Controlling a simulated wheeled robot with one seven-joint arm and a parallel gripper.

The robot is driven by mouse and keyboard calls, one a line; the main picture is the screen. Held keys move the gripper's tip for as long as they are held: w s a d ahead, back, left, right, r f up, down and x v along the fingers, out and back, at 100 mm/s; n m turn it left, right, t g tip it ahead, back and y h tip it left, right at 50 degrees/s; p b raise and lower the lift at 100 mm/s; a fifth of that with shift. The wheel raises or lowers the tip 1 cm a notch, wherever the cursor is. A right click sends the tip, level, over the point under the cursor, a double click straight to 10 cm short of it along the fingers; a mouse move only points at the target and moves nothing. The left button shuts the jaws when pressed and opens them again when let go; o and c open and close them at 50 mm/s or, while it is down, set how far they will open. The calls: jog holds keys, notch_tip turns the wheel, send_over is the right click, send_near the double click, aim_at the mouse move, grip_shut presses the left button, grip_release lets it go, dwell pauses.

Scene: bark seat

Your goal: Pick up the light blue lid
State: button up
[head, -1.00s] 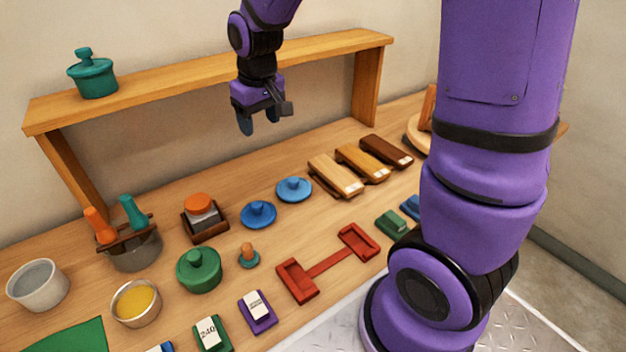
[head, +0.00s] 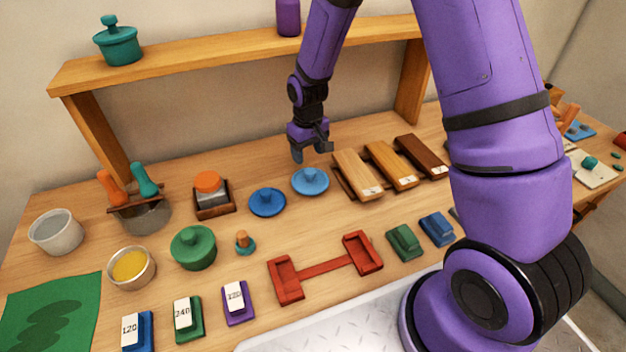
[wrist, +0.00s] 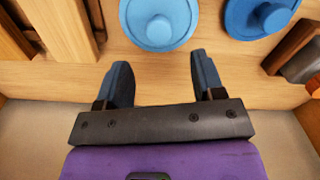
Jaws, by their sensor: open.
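The light blue lid (head: 310,181) lies flat on the wooden bench, a round disc with a knob on top. It also shows in the wrist view (wrist: 150,30), at the top edge, just beyond my fingertips. My gripper (head: 311,155) is above and slightly behind the lid in the head view. In the wrist view my gripper (wrist: 160,75) has its two fingers spread apart, with only bare wood between them. A darker blue lid (head: 267,202) lies just left of the light blue one, and also shows in the wrist view (wrist: 245,15).
Wooden blocks (head: 357,174) lie right of the lid. A raised wooden shelf (head: 230,57) runs behind, holding a teal pot (head: 118,44) and a purple container (head: 288,17). A green lidded pot (head: 194,247) and a red holder (head: 325,267) stand in front.

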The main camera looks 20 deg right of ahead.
aim_at(310, 170)
jog(key=shift+s+d+f, duration=0.1)
jog(key=shift+f, duration=3.75)
jog(key=shift+c, duration=0.2)
jog(key=c, duration=1)
